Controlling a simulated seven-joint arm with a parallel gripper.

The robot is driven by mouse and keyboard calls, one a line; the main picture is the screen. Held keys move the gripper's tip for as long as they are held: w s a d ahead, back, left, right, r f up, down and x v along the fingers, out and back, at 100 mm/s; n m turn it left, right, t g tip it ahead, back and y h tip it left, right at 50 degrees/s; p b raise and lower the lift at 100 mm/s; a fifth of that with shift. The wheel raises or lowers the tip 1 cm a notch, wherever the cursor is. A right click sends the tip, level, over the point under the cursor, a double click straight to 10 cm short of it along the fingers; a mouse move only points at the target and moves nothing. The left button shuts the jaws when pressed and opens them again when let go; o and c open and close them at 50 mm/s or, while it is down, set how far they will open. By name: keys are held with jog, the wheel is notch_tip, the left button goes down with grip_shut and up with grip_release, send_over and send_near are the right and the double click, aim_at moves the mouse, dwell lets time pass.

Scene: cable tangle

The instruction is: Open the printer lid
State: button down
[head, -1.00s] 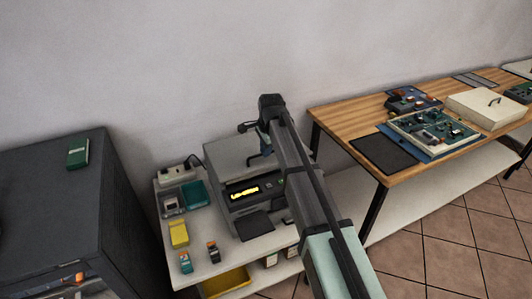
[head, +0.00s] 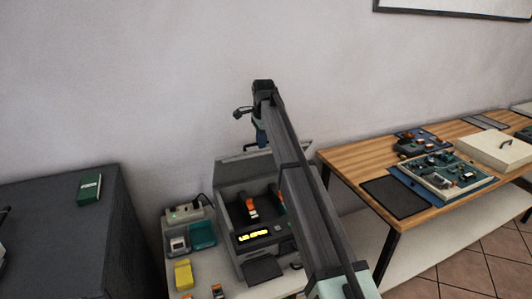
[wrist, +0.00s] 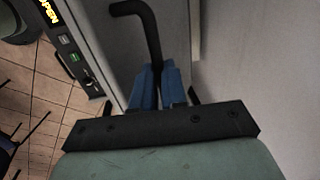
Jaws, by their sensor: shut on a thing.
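The grey printer (head: 285,245) stands on the low side table with its lid (head: 235,172) swung up and tilted back. Inside it show two dark parts with orange ends (head: 250,206). Its yellow display (head: 252,235) is lit, and in the wrist view the display (wrist: 47,11) reads "OPEN" in part. My gripper (head: 261,137) is above the printer at the lid's top edge. In the wrist view my gripper's blue fingers (wrist: 157,88) are shut on the black bent lid handle (wrist: 150,35). My arm hides the printer's right side.
Left of the printer lie a teal box (head: 202,235), a yellow item (head: 183,273) and a power strip (head: 184,213). A dark cabinet (head: 60,235) stands at left. A wooden workbench (head: 345,157) with electronics stands at right. The wall is close behind.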

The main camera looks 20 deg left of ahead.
jog(key=w+a+g+h, duration=0.2)
jog(key=w+a, duration=0.3)
jog(key=shift+w+a+r+g+h, duration=0.25)
jog(key=shift+r+g+h, duration=0.15)
jog(key=shift+r, duration=0.05)
jog(key=c, duration=1.5)
grip_release()
jog(key=shift+w+f, duration=0.1)
jog(key=o, duration=0.3)
jog(key=shift+r, duration=0.25)
jog(key=shift+o, duration=0.2)
